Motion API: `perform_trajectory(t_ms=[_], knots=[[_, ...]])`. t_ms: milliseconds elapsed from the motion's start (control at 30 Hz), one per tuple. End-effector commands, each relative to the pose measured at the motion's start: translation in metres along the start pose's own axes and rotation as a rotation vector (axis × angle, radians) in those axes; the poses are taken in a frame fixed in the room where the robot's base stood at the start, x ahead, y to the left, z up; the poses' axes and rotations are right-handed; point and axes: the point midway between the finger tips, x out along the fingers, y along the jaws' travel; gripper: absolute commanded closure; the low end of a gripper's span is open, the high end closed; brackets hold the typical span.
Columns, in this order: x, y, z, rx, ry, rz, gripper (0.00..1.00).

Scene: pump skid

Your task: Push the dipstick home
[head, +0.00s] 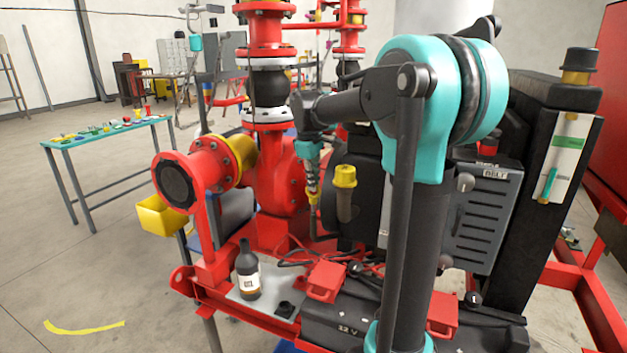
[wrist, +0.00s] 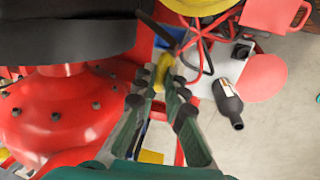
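The dipstick (head: 314,200) shows in the head view as a small yellow handle just below my fingertips, above a dark thin tube beside the pump. In the wrist view its yellow handle (wrist: 162,70) lies between the tips of my fingers. My gripper (head: 312,188) points down at it, and its fingers (wrist: 161,84) close in on the handle from both sides. The gripper looks shut on the handle. The lower part of the dipstick is hard to make out, and how deep it sits cannot be told.
A yellow-capped filler neck (head: 345,178) stands close right of my gripper. The red pump casing (head: 283,178) is on the left. A dark bottle (head: 247,272) stands on the skid's front plate, near cables and a 12 V battery (head: 345,322). A tool table (head: 105,135) stands far left.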

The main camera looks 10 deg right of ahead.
Motion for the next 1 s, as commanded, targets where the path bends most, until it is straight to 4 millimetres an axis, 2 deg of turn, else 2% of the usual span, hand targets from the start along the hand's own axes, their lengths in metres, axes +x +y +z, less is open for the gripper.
perform_trajectory(t_ms=[33,167,567,667,1000], knots=[[0.000,0.000,0.000,0.001,0.001,0.000,0.84],[0.000,0.000,0.000,0.001,0.001,0.000,0.68],[-0.006,0.000,0.000,0.000,0.000,0.000,0.68],[-0.019,0.000,0.000,0.000,0.000,0.000,0.68],[-0.087,0.000,0.000,0.000,0.001,0.000,0.68]])
